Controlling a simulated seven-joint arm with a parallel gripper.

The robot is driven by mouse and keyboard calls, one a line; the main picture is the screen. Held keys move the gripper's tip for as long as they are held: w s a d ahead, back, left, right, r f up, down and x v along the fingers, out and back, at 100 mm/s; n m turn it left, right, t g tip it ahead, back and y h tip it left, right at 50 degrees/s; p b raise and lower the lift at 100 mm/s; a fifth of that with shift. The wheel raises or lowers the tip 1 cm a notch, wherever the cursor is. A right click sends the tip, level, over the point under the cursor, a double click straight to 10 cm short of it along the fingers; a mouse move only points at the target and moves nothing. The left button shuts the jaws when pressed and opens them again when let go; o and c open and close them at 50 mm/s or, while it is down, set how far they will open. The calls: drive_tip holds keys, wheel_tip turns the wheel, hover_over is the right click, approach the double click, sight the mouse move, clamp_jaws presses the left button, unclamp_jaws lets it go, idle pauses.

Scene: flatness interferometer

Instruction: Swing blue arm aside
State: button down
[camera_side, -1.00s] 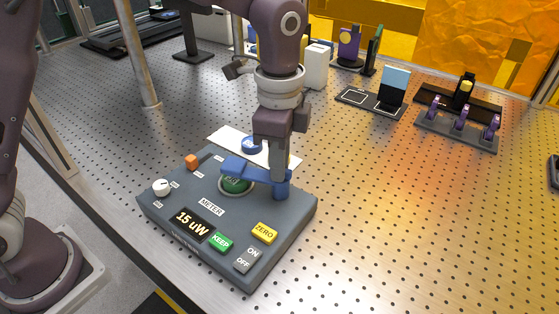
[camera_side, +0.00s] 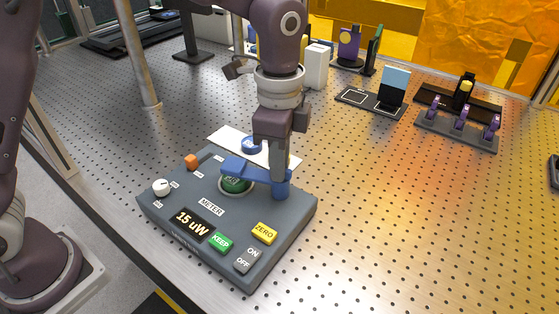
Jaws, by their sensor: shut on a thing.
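The blue arm (camera_side: 239,167) is a flat bar on a round blue post (camera_side: 281,186) at the right back of the grey meter box (camera_side: 185,245). The bar reaches left from the post, over the back part of a green round button (camera_side: 235,184). My gripper (camera_side: 277,176) points down from above and is shut on the blue arm close to the post. The fingers hide part of the bar, and the exact contact is partly hidden.
The box also carries a display reading 15 uW (camera_side: 192,222), a green KEEP key (camera_side: 221,241), a yellow ZERO key (camera_side: 265,233), a white knob (camera_side: 161,187) and an orange block (camera_side: 191,162). A metal post (camera_side: 136,55) stands behind left.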

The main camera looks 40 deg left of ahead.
drive_tip(key=shift+w+r+m, duration=0.1)
drive_tip(key=shift+m, duration=0.2)
drive_tip(key=m, duration=0.4)
drive_tip(key=shift+m, duration=0.3)
drive_tip(key=m, duration=0.5)
drive_tip(key=shift+w+m, duration=0.1)
drive_tip(key=shift+m, duration=0.2)
drive_tip(key=m, duration=1)
drive_tip(key=shift+d+m, duration=0.15)
drive_tip(key=shift+m, duration=0.55)
drive_tip(key=c, duration=1.5)
unclamp_jaws()
drive_tip(key=shift+o, duration=0.2)
